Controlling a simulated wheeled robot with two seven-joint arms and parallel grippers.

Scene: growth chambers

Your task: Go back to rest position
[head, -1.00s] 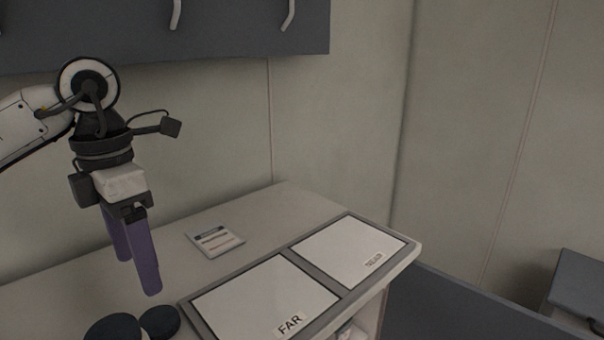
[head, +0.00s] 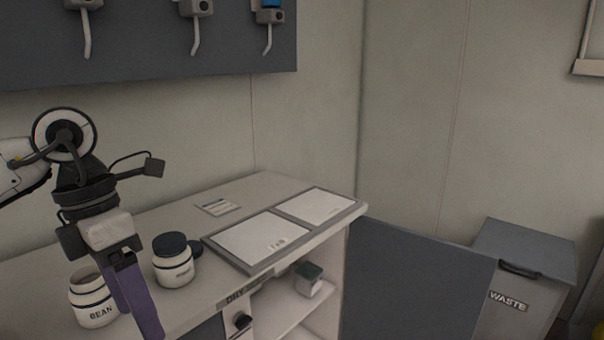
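My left gripper (head: 132,310) hangs downward at the left of the head view, its two purple fingers apart and nothing seen between them. The fingertips reach toward the bottom edge of the view. The gripper is in front of the counter, between an open white jar marked BEAN (head: 93,312) and a white jar with a dark lid (head: 172,270); whether it touches either cannot be told. My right gripper is not in view.
The counter (head: 262,190) carries a small card (head: 217,208) and a framed pair of white panels (head: 262,262). Below is an open shelf with a small container (head: 308,281). A grey door panel (head: 415,285) and WASTE bin (head: 525,250) stand right. Dispensers (head: 195,8) hang above.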

